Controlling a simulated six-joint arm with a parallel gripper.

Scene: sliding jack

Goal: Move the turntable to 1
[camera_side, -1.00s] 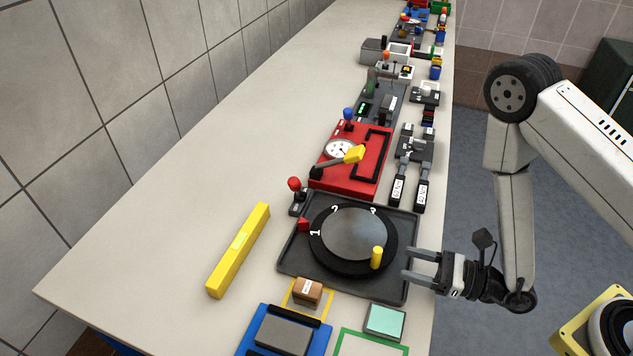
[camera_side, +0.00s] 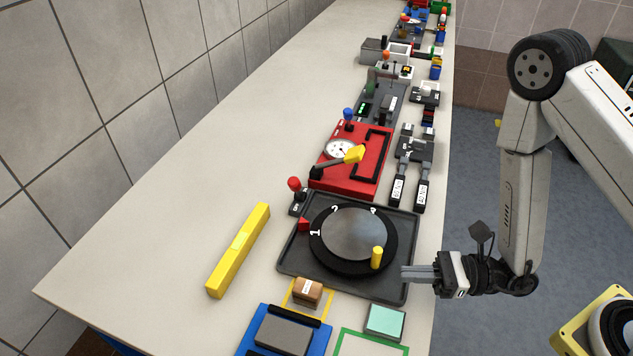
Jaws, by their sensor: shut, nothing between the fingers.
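The turntable (camera_side: 352,234) is a grey disc with a black rim, set in a dark square tray (camera_side: 292,262) near the front of the bench. White numerals 1, 2 and a partly readable one show on its rim. The 1 is at the left, beside a red pointer (camera_side: 303,225) on the tray. A yellow peg (camera_side: 377,257) stands upright on the rim at the lower right. My gripper (camera_side: 404,274) is shut and empty, pointing left at the tray's right edge, to the right of the peg and apart from it.
A red gauge box (camera_side: 346,180) with a yellow-tipped lever stands behind the tray. A yellow bar (camera_side: 238,250) lies to the left. A brown box (camera_side: 307,292) and a green block (camera_side: 385,321) lie in front. The left of the bench is mostly clear.

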